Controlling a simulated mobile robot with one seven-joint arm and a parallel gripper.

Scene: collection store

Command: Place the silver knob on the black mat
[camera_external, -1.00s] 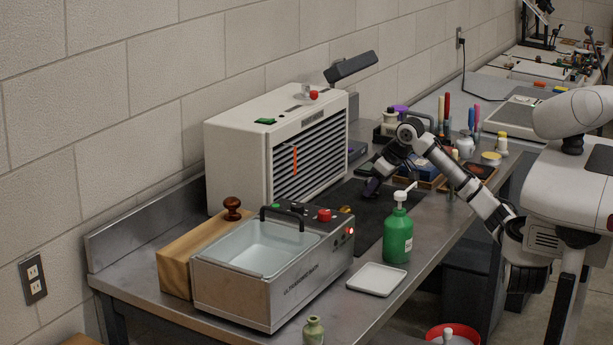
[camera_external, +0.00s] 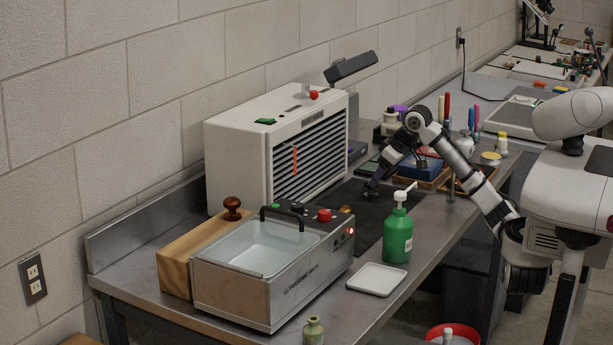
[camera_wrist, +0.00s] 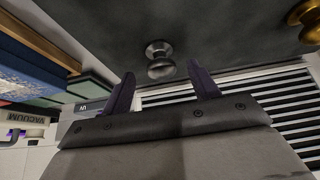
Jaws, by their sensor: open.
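The silver knob (camera_wrist: 160,58) rests on the black mat (camera_wrist: 110,30), just beyond my fingertips in the wrist view. My gripper (camera_wrist: 162,88) is open, with its two dark fingers apart and nothing between them. The knob is in line with the gap and looks clear of both fingers. In the external view my gripper (camera_external: 374,184) is low over the far part of the black mat (camera_external: 372,216), with the small knob (camera_external: 370,194) just below it.
A brass knob (camera_wrist: 305,18) also sits on the mat. A white louvred unit (camera_external: 270,150) stands left of the mat. A green pump bottle (camera_external: 397,238) and an ultrasonic bath (camera_external: 270,270) are in front. A wooden tray with a blue item (camera_external: 430,168) lies behind.

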